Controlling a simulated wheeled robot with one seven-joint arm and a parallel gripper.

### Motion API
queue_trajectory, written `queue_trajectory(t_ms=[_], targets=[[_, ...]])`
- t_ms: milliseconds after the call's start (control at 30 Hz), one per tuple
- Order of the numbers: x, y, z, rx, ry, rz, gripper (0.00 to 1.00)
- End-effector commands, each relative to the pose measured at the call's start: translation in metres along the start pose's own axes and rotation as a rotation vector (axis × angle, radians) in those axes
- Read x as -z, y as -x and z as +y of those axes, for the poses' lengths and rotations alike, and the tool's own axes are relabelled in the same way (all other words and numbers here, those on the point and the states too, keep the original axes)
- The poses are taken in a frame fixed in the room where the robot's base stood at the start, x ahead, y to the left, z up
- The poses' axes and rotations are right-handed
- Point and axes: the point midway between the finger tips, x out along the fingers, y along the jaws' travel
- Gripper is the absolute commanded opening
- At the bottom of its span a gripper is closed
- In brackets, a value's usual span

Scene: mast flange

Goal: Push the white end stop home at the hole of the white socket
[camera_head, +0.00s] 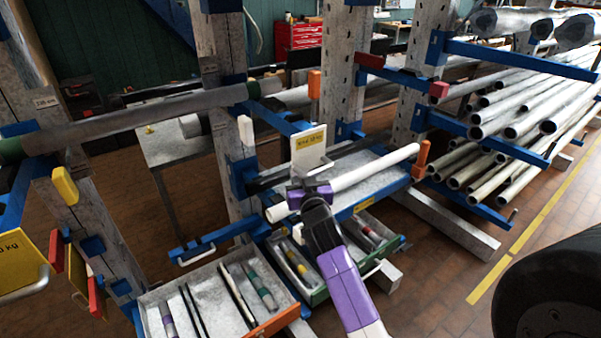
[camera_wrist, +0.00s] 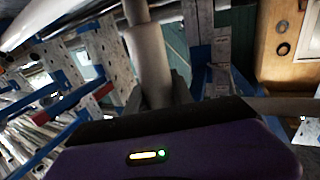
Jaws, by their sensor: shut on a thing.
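My gripper (camera_head: 308,194), purple and dark, is shut across a long white round bar (camera_head: 375,168). The bar slants from a near end left of my jaws up to the right, above a grey tray. In the wrist view a pale round piece (camera_wrist: 150,62) stands between the dark fingers (camera_wrist: 158,100), with a narrower section beyond it. I cannot tell whether this bar is the white end stop. A small white upright block (camera_head: 246,130) stands at a blue rack arm on the left, apart from my gripper. I cannot make out the white socket's hole.
A white plate with a yellow label (camera_head: 309,150) stands just behind my gripper. Open drawers (camera_head: 215,300) with rods lie below. Blue rack arms, orange stops (camera_head: 420,158) and a dark pipe (camera_head: 140,117) surround the work.

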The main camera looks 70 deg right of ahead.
Motion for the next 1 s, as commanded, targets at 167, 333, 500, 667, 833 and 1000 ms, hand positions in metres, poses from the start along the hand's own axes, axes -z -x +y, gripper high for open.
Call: queue_trajectory(t_ms=[167,333,500,667,833,1000], targets=[[0.000,0.004,-0.001,0.001,0.000,0.001,0.00],[-0.012,0.005,-0.001,0.002,0.000,0.000,0.00],[-0.027,0.005,-0.001,0.002,0.000,0.000,0.00],[-0.042,0.005,0.000,0.001,0.000,0.000,0.00],[-0.054,0.005,-0.001,0.002,0.000,0.001,0.00],[-0.058,0.005,-0.001,0.002,0.000,0.001,0.00]])
